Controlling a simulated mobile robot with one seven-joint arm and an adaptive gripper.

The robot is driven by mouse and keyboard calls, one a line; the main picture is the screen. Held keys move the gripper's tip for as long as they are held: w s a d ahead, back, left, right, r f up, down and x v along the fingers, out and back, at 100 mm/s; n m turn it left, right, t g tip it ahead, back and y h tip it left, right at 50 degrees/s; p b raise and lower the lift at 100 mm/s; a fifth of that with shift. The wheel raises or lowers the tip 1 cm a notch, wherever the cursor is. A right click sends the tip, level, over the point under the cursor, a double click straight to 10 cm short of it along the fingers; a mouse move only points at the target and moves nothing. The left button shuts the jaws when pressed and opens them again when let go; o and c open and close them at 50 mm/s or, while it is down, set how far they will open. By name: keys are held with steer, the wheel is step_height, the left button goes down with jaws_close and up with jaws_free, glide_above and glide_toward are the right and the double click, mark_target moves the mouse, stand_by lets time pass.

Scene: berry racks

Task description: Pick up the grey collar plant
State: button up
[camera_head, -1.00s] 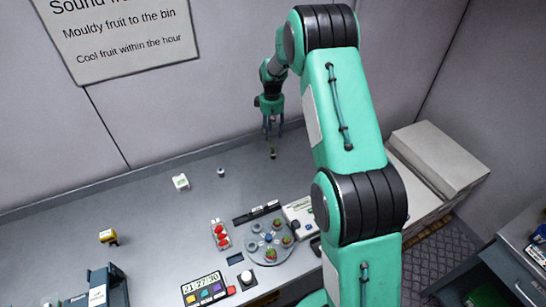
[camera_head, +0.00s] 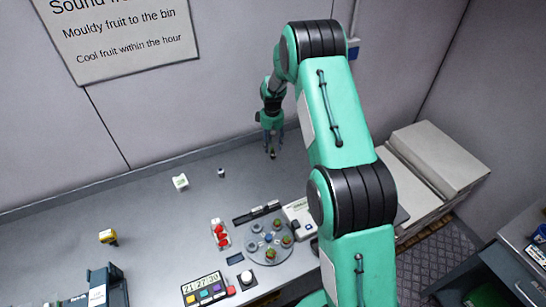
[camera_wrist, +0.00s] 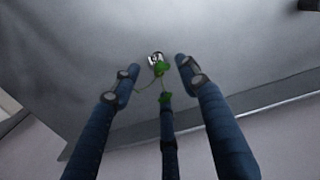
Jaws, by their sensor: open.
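The plant (camera_head: 272,155) is small and dark in the head view, standing on the grey bench near the back wall. In the wrist view the plant (camera_wrist: 161,70) shows green leaves and a pale grey-white piece with a dark mark at its far end. My gripper (camera_head: 271,147) points down right above it, its fingers spread. In the wrist view my gripper's (camera_wrist: 158,78) blue fingers stand open on both sides of the plant, with a third finger below the leaves. Whether any finger touches the plant cannot be told.
A small dark-capped item (camera_head: 221,173) and a white box (camera_head: 180,182) stand left of the gripper. The bench around the plant is clear.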

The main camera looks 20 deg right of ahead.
mark_target(272, 153)
steer(key=shift+s+f, duration=0.1)
steer(key=shift+f, duration=2.5)
steer(key=c, duration=1)
